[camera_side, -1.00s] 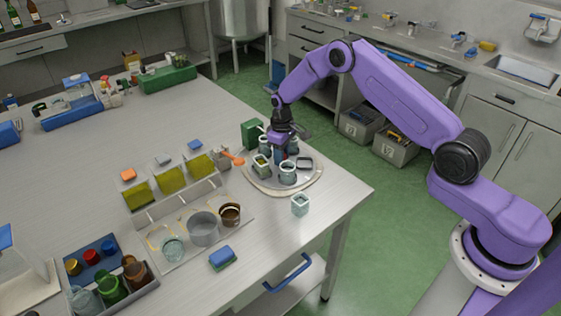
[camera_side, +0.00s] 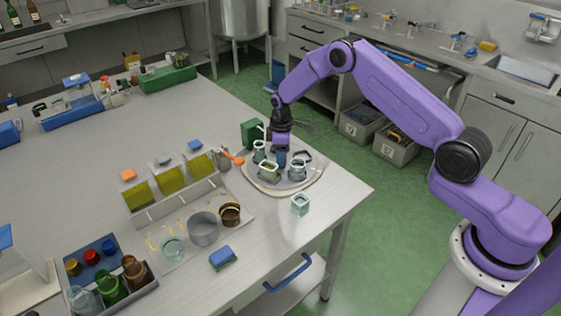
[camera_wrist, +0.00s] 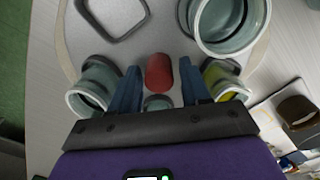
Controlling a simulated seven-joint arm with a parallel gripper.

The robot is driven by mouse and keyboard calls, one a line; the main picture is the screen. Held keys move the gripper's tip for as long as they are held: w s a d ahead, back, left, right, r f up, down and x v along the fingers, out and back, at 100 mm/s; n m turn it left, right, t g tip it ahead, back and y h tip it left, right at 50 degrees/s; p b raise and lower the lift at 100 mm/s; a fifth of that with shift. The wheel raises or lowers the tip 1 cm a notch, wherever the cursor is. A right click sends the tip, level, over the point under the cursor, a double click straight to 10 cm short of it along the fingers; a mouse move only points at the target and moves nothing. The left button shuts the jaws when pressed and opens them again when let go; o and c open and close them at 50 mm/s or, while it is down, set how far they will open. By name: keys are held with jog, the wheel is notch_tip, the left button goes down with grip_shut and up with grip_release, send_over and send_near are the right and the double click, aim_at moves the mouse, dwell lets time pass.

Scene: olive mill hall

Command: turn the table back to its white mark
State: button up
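The turntable (camera_side: 258,182) is a round pale plate with a light rim near the bench's right corner; its rim also shows in the wrist view (camera_wrist: 66,45). It bears several glass jars, one holding yellow-green oil (camera_side: 268,172), and a dark empty square frame (camera_wrist: 113,22). A red upright knob (camera_wrist: 159,72) stands near its middle. My gripper (camera_wrist: 162,88) points down over the turntable, its blue fingers on either side of the knob with visible gaps. The fingers also show in the side view (camera_side: 281,160). I cannot make out a white mark.
A pale square jar (camera_side: 300,205) stands just off the turntable's front edge. A green box (camera_side: 252,133) stands behind it, and an orange-handled tool (camera_side: 233,157) lies left. A rack with oil panels (camera_side: 172,180) stands further left. The bench's right edge is close.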

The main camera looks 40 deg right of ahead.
jog(key=shift+d+r, duration=0.1)
jog(key=shift+r, duration=3.85)
